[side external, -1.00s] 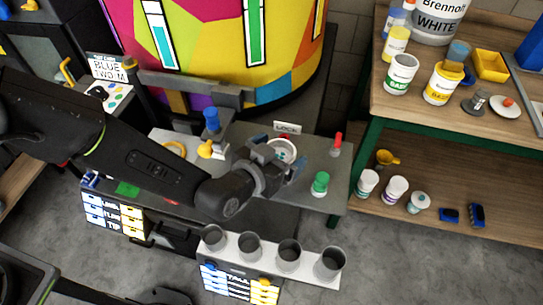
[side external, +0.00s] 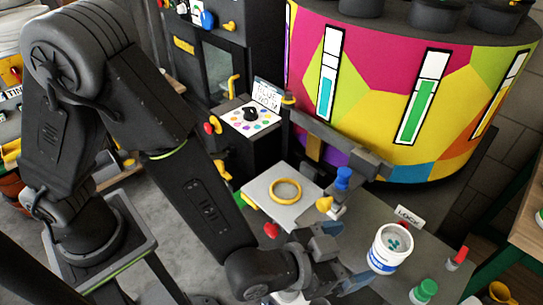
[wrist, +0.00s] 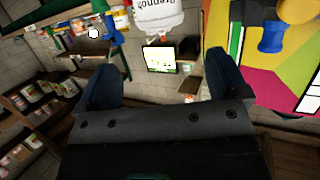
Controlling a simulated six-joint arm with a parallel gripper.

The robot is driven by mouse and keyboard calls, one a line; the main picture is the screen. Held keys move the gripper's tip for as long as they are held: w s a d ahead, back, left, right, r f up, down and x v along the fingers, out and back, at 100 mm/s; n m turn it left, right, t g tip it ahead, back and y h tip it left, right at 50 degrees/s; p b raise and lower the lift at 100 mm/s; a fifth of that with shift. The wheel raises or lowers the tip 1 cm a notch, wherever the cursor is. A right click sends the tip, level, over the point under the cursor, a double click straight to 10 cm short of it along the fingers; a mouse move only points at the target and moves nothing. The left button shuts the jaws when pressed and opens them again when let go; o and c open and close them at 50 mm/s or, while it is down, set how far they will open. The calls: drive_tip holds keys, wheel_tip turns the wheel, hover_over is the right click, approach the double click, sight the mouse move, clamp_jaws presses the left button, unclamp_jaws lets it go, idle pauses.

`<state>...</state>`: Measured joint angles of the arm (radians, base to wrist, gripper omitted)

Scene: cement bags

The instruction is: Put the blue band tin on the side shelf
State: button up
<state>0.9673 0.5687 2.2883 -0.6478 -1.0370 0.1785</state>
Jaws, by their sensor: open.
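The blue band tin (side external: 382,262), white with a blue band and a pale top with teal marks, stands upright on the grey table (side external: 372,222) in the side view, close to the LOCK sign. My gripper (side external: 352,287) is just left of and nearer the camera than the tin. Its blue-padded fingers are apart, and I cannot tell whether one touches the tin. In the wrist view my gripper (wrist: 165,85) is open with nothing held between the fingers, and the tin does not show. I cannot tell which shelf in view is the side shelf.
A green-lidded pot (side external: 423,292) and a red-topped item (side external: 458,258) stand right of the tin. A yellow ring (side external: 285,191) lies on a pale plate. The large colourful drum (side external: 420,90) rises behind. Wooden shelves (wrist: 40,105) with containers show in the wrist view.

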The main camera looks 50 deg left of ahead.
drive_tip(key=w+a+r+n+g+y, duration=0.1)
drive_tip(key=w+a+r+n+g, duration=0.2)
drive_tip(key=a+r, duration=1)
drive_tip(key=s+a+r+g+y, duration=0.1)
drive_tip(key=s+a+g+y, duration=0.1)
drive_tip(key=s+a, duration=0.5)
drive_tip(key=s+a+r+n+g+y, duration=0.1)
drive_tip(key=s+a+r+g+y, duration=0.1)
drive_tip(key=s+a, duration=0.5)
drive_tip(key=a, duration=0.4)
drive_tip(key=shift+a+g+y, duration=0.4)
